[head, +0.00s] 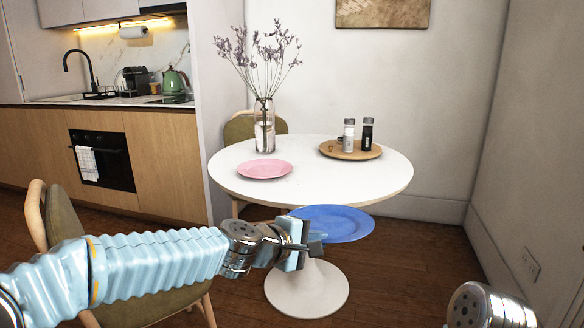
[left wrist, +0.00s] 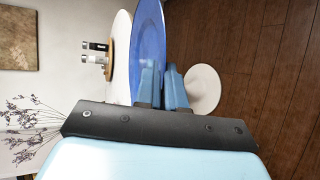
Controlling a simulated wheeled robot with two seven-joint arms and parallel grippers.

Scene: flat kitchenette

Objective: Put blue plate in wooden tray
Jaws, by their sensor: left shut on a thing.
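The blue plate (head: 335,222) is held about level in front of the near edge of the round white table. My left gripper (head: 306,237) is shut on the plate's near left rim. In the left wrist view the plate (left wrist: 150,40) shows edge-on between the fingers (left wrist: 162,88). The round wooden tray (head: 351,152) lies on the right part of the table, behind the plate and apart from it. It also shows in the left wrist view (left wrist: 109,58). A part of my right arm shows at the bottom right, but its gripper is out of view.
The white table (head: 310,180) also bears a pink plate (head: 264,169) at left and a glass vase with dried flowers (head: 264,125) at the back. A white shaker (head: 349,136) and a black shaker (head: 367,134) stand on the tray. A chair (head: 62,215) stands at left.

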